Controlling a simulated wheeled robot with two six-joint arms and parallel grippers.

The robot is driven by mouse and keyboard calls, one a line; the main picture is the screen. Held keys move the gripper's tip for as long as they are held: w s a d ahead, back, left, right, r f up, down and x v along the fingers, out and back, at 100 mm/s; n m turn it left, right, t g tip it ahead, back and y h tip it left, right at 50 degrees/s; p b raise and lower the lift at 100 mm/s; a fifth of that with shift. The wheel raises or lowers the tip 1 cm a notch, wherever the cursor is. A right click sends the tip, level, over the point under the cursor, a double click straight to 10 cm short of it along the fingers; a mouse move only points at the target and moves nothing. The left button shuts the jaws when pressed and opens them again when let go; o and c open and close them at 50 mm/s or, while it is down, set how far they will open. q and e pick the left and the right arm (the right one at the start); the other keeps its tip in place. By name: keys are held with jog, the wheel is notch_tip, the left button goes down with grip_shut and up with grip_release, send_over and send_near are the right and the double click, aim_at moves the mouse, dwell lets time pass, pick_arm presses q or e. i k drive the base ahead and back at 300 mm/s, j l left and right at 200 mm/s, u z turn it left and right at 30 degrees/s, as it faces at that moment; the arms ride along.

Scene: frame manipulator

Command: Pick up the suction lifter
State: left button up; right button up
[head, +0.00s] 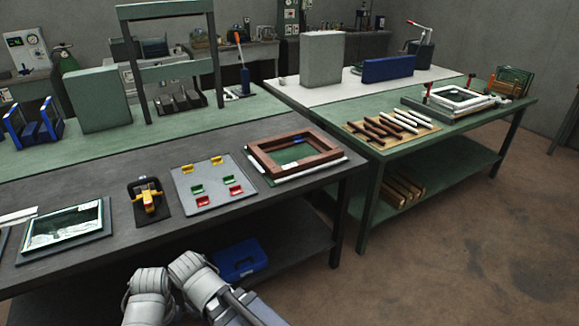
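A black and yellow tool (149,201), which looks like the suction lifter, sits on a dark square pad on the dark grey bench (90,178) at the left. No gripper fingers can be made out in the head view.
A grey plate with coloured blocks (213,188) lies right of the tool, then a brown frame (295,153). A framed glass panel (64,226) lies to its left. A blue case (239,259) sits on the lower shelf. Floor at the right (460,240) is clear.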

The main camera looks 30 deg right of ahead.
aim_at(154, 195)
jog(key=i+j+u, duration=0.25)
jog(key=j, duration=0.2)
jog(key=i+j+u, duration=0.25)
jog(key=i+j, duration=0.15)
